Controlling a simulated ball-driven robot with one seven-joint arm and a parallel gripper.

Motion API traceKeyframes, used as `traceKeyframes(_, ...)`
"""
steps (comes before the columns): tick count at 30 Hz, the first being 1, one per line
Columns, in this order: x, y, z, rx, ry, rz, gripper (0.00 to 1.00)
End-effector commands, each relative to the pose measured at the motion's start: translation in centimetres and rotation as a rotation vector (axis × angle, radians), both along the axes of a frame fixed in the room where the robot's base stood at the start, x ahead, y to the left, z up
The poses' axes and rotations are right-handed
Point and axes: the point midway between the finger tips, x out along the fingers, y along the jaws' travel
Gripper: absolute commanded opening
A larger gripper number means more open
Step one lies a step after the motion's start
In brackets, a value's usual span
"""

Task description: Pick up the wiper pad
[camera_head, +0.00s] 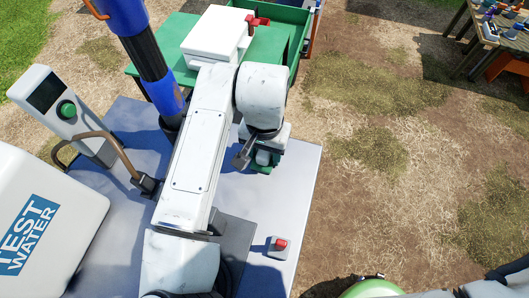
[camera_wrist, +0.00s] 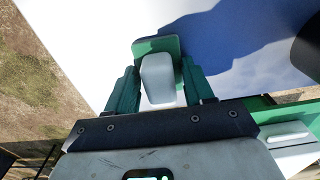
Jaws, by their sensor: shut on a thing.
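The wiper pad (camera_wrist: 158,80) has a pale white grip block on a flat green base. In the wrist view it stands between the two dark teal fingers of my gripper (camera_wrist: 159,66), which are closed on the white block. The green base shows beyond the fingertips. In the head view my gripper (camera_head: 262,155) points down at the pale tabletop, and only a bit of the green base (camera_head: 261,169) shows under it. The arm hides most of the pad there. I cannot tell whether the base touches the tabletop.
The pale table (camera_head: 300,180) has a small box with a red button (camera_head: 280,246) near its front right. A white "TEST WATER" tank (camera_head: 50,215), a device with a green knob (camera_head: 60,110) and a blue-and-black cylinder (camera_head: 150,60) stand left. A green table (camera_head: 182,70) lies behind.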

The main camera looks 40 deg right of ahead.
Motion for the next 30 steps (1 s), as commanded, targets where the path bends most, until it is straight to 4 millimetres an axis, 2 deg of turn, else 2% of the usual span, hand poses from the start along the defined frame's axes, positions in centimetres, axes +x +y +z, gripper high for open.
traceKeyframes(8, 0.0, 0.0, 0.4, 0.000, -0.001, 0.000, 0.23)
traceKeyframes(11, 0.1, 0.0, 1.2, -0.001, -0.002, 0.001, 0.23)
traceKeyframes(15, 0.1, 0.0, 3.2, 0.000, -0.004, -0.001, 0.23)
traceKeyframes(19, -1.9, 0.8, 5.5, 0.000, -0.005, 0.000, 0.23)
traceKeyframes(24, -4.9, 1.8, 9.3, 0.000, -0.005, -0.002, 0.23)
traceKeyframes(30, -9.4, 3.5, 11.1, 0.001, -0.004, 0.000, 0.23)
